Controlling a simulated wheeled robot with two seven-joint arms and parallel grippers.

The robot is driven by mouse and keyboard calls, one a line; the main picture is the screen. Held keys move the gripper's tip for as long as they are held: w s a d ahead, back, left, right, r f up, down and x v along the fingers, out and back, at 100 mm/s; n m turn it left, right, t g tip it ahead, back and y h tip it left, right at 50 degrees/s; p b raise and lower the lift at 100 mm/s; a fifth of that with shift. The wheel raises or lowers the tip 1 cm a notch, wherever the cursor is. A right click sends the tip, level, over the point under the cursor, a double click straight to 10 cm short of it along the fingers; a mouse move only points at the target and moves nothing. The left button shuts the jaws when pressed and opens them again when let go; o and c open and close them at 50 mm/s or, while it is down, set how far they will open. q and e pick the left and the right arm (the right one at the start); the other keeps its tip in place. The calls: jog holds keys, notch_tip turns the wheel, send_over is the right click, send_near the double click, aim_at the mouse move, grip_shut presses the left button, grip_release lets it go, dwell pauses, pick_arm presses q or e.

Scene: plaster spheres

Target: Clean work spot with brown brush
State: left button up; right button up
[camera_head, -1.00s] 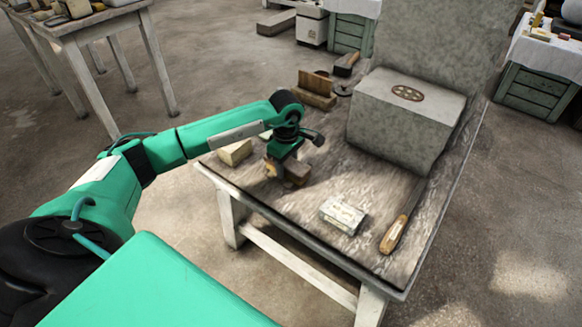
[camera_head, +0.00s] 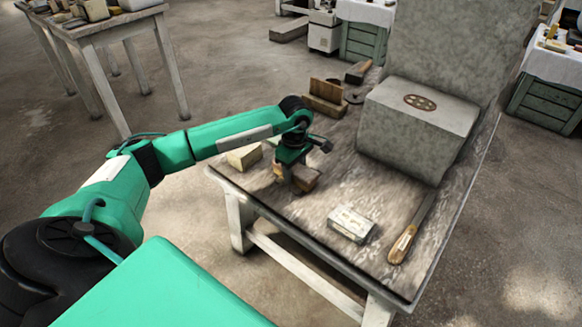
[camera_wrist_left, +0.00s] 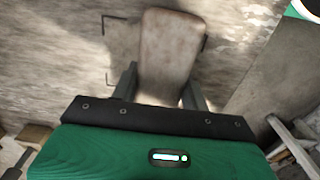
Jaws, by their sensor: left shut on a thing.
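The brown brush is a rounded block (camera_wrist_left: 168,50); in the head view it shows as a small brown piece (camera_head: 308,179) low over the worktable. My left gripper (camera_head: 290,178) is shut on it near the table's front left part. In the left wrist view my gripper's fingers (camera_wrist_left: 160,88) stand on either side of the brush. The work spot (camera_wrist_left: 122,42) is a patch of tabletop marked by thin dark corner lines, and the brush covers part of it. Whether the bristles touch the table is hidden. My right gripper is not in view.
On the worktable (camera_head: 330,262) a pale block (camera_head: 243,158) lies left of my gripper. A whitish box (camera_head: 352,223) and a wooden-handled tool (camera_head: 403,243) lie to the right. A big stone block (camera_head: 415,130) stands behind them. A brown wooden holder (camera_head: 325,98) is at the back.

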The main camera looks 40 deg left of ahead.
pick_arm(q)
jog(key=shift+s+d, duration=0.1)
jog(key=shift+d, duration=1.2)
jog(key=shift+w+a+b, duration=0.2)
jog(key=shift+a+b, duration=0.15)
jog(key=shift+a, duration=1.85)
jog(key=shift+d+r, duration=0.1)
jog(key=shift+s+d+r+p, duration=0.1)
jog(key=shift+d+r+p, duration=0.25)
jog(key=shift+d, duration=0.15)
jog(key=shift+d+r+p, duration=0.3)
jog(key=shift+d+p, duration=0.05)
jog(key=shift+d, duration=0.15)
jog(key=shift+f, duration=0.15)
jog(key=shift+f+b, duration=0.6)
